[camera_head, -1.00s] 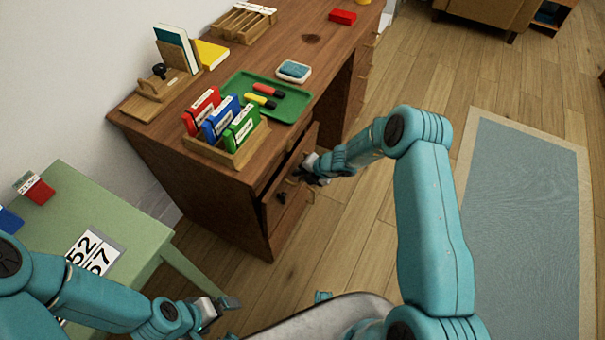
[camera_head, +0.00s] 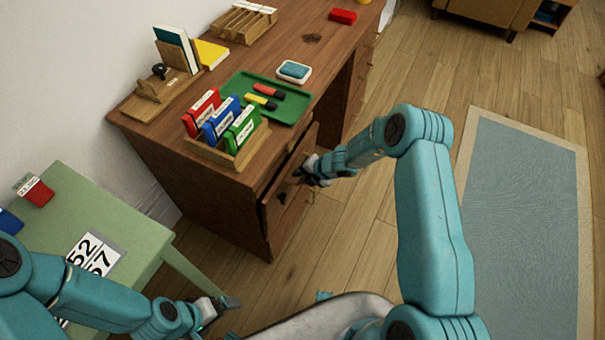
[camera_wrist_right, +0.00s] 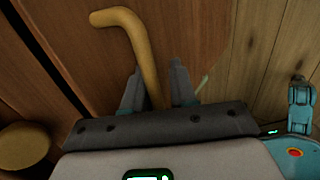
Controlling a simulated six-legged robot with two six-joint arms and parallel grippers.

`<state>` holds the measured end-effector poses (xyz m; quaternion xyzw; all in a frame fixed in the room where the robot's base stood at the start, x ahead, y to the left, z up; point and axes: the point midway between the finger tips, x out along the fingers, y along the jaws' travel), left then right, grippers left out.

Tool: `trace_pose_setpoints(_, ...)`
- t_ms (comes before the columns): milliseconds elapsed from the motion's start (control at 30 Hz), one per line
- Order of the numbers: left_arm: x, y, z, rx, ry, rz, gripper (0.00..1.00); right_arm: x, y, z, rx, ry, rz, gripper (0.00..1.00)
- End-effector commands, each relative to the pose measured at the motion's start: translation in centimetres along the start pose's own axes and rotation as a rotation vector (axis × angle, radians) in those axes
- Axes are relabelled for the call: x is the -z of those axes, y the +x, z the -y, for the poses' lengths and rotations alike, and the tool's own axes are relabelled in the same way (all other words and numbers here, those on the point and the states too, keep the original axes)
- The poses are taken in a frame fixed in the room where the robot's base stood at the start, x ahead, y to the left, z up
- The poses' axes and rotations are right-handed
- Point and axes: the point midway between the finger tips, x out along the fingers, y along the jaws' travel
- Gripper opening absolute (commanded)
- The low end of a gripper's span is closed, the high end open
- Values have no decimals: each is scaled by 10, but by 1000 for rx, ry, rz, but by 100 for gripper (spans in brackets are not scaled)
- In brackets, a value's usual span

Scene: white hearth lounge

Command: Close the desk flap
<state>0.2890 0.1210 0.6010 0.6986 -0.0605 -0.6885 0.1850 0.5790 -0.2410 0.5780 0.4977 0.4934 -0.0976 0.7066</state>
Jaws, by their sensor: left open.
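The wooden desk (camera_head: 215,195) stands at the centre of the head view. Its flap (camera_head: 290,188) is a brown panel on the right-hand front, standing out at an angle from the desk with a dark gap behind its upper edge. My right gripper (camera_head: 306,172) is at the flap's outer face. In the right wrist view, a curved brass handle (camera_wrist_right: 140,45) runs between the two fingers of my right gripper (camera_wrist_right: 160,82). I cannot tell whether they grip it. My left gripper (camera_head: 224,304) is open and empty beside the green table, away from the flap.
The desk top holds a wooden box of red, blue and green binders (camera_head: 228,150), a green tray with markers (camera_head: 245,84), an ink pad (camera_head: 294,71) and books. A pale green table (camera_head: 110,210) stands at left. Wood floor and a blue rug (camera_head: 525,220) lie clear at right.

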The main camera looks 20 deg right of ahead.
Motion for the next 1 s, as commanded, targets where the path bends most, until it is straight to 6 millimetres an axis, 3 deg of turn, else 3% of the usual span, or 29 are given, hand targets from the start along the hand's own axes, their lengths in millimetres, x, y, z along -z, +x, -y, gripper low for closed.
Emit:
trace_pose_setpoints(33, 0, -5, -2, 0, 0, 0, 100, -1, -6, -12, -28, 5, -2, 38)
trace_pose_setpoints(233, 0, -16, -6, 0, 0, 0, 100, -4, -25, -20, -32, 3, 5, 38)
trace_pose_setpoints(1000, -1, -59, -21, 0, 0, 0, 100, -4, -80, -37, -20, 1, 1, 38)
